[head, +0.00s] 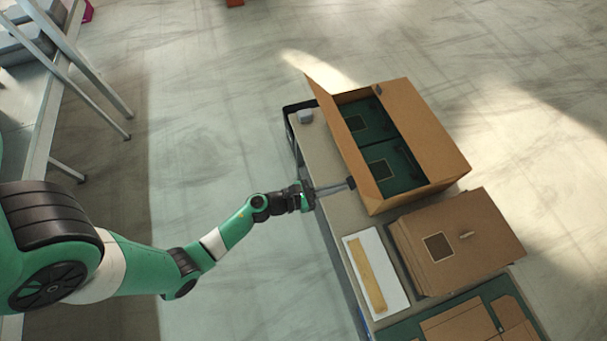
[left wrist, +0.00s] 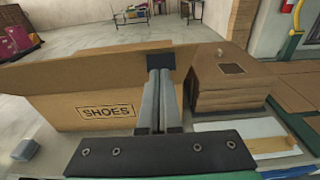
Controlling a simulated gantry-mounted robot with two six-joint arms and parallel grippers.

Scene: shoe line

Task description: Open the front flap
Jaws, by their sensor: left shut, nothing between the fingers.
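An open brown cardboard box (head: 455,184) stands on the bench, and green shoe boxes (head: 375,127) lie inside it. Its front flap (head: 331,113) is the long panel on the side facing my left arm; it also shows in the left wrist view (left wrist: 70,73), above the box wall printed SHOES (left wrist: 105,111). My left gripper (head: 351,183) is shut and empty, with its dark fingertips at the flap's near end. In the left wrist view the fingertips (left wrist: 170,60) overlap the flap; whether they touch it I cannot tell. My right gripper is out of view.
A stack of brown cardboard (head: 483,228) sits beside the box. A white board (head: 354,247) with a tan strip (head: 369,276) lies on the bench. A small grey block (head: 305,116) is at the bench's far end. The floor left of the bench is clear.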

